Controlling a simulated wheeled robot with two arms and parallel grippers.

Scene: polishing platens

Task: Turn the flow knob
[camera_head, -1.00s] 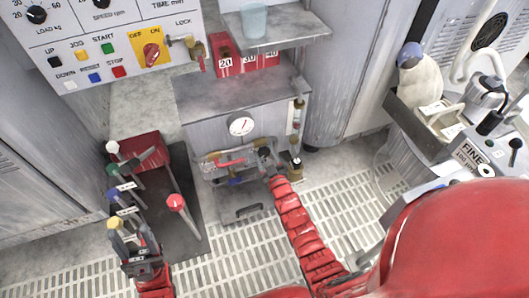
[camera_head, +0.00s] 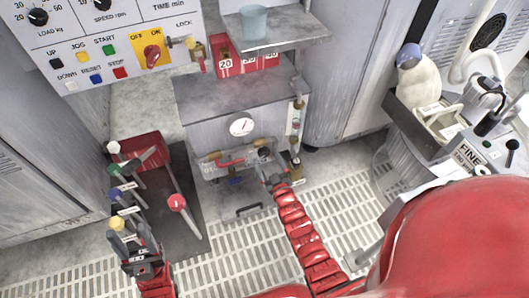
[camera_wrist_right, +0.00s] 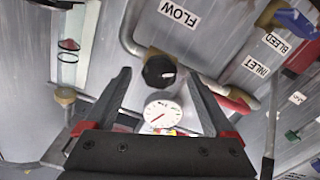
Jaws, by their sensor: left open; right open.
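The flow knob (camera_wrist_right: 158,70) is black and faceted, on a pipe beside the FLOW label (camera_wrist_right: 179,12) in the right wrist view. In the head view a small dark knob (camera_head: 264,152) shows on the pipework below the gauge. My right gripper (camera_wrist_right: 157,78) is open. Its two fingers frame the knob from either side in the right wrist view, and I cannot tell whether they touch it. In the head view the right gripper (camera_head: 270,172) is just below the knob. My left gripper (camera_head: 140,254) is open at the lower left, by the yellow-topped handle (camera_head: 117,223).
A round white gauge (camera_wrist_right: 162,115) is close below the knob in the wrist view. A red-handled part (camera_wrist_right: 232,100) and the INLET and BLEED labels lie to the right. A metal shelf (camera_head: 270,35) overhangs the bench. Several colour-topped handles stand at left.

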